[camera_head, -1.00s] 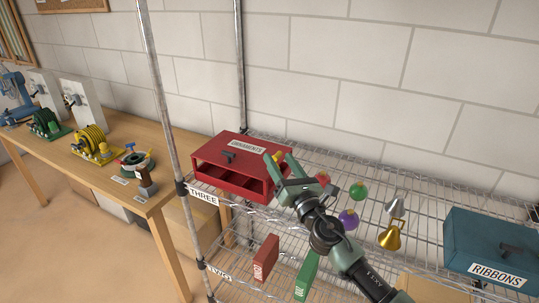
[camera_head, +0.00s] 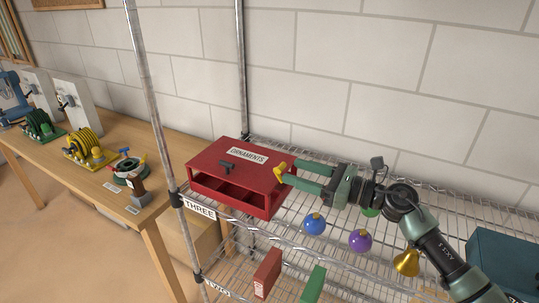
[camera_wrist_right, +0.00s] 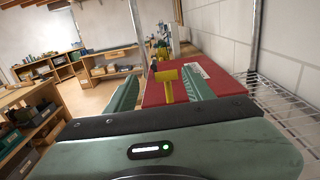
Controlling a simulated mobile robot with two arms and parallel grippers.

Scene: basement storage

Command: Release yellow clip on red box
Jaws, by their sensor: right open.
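A red box (camera_head: 215,178) labelled ORNAMENTS, with a dark handle on its lid, sits on the wire shelf marked THREE. Its lid is down and its front has open slots. A yellow clip (camera_head: 280,171) is at the box's right edge. My right gripper (camera_head: 292,172) comes in from the right, open, with its fingertips at the clip. In the right wrist view the T-shaped clip (camera_wrist_right: 169,84) stands between the two spread fingers, in front of the red lid (camera_wrist_right: 163,94). Whether a finger touches it, I cannot tell. My left gripper is out of view.
Blue (camera_head: 314,224) and purple (camera_head: 360,240) balls and a gold bell (camera_head: 407,262) lie on the shelf below my right arm. A teal box (camera_head: 497,252) is at right. A metal post (camera_head: 153,100) stands left of the red box; a wooden table (camera_head: 90,172) is beyond.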

